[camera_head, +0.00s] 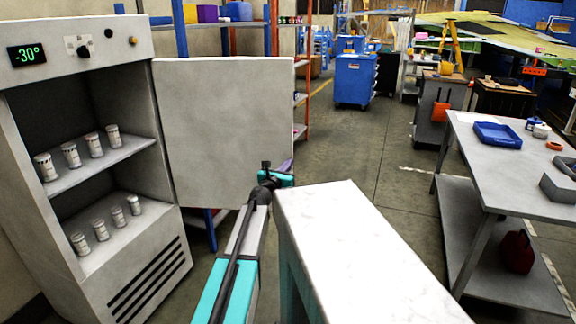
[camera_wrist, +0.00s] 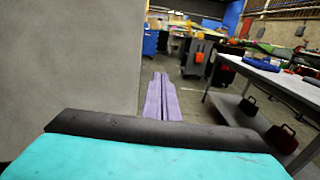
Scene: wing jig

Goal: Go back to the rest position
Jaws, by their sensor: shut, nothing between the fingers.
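My gripper (camera_wrist: 163,97) shows in the wrist view as two purple fingers lying together, shut with nothing between them. In the head view only a small part of the purple gripper (camera_head: 287,166) shows past the end of my arm, near the lower right edge of the open freezer door (camera_head: 222,130). In the wrist view the pale door surface (camera_wrist: 70,60) fills the left side, and the fingers are to the right of it. I cannot tell the exact gap between them.
The open freezer (camera_head: 150,262) at left holds several white jars on two shelves. A grey workbench (camera_head: 505,165) at right carries a blue tray (camera_head: 497,134), with a red can (camera_head: 517,251) on its lower shelf. A blue cart (camera_head: 354,80) stands farther back. The floor between is clear.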

